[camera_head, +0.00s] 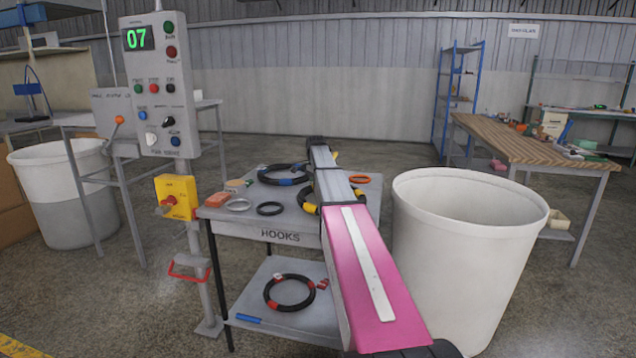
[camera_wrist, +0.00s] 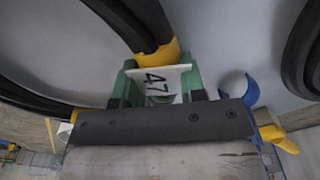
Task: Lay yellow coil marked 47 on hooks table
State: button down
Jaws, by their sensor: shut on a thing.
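The coil marked 47 is a black hose with yellow bands. In the wrist view its yellow band (camera_wrist: 158,55) runs into my gripper (camera_wrist: 162,84), whose green fingers are shut around it at the white tag reading 47 (camera_wrist: 160,80). In the head view the coil (camera_head: 309,208) shows on both sides of my pink arm, over the grey hooks table (camera_head: 225,216); the arm hides its middle and my gripper. I cannot tell whether the coil touches the tabletop.
A red-banded coil (camera_head: 268,294) lies on the lower shelf. A white bin (camera_head: 450,270) stands close right; a control post (camera_head: 160,90) stands left.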

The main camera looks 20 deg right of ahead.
jog(key=shift+f, duration=0.2)
jog(key=c, duration=0.6)
grip_release()
jog(key=r, duration=1)
jog(key=shift+w+a, duration=0.2)
jog(key=shift+w, duration=0.05)
jog(key=shift+r, duration=3.9)
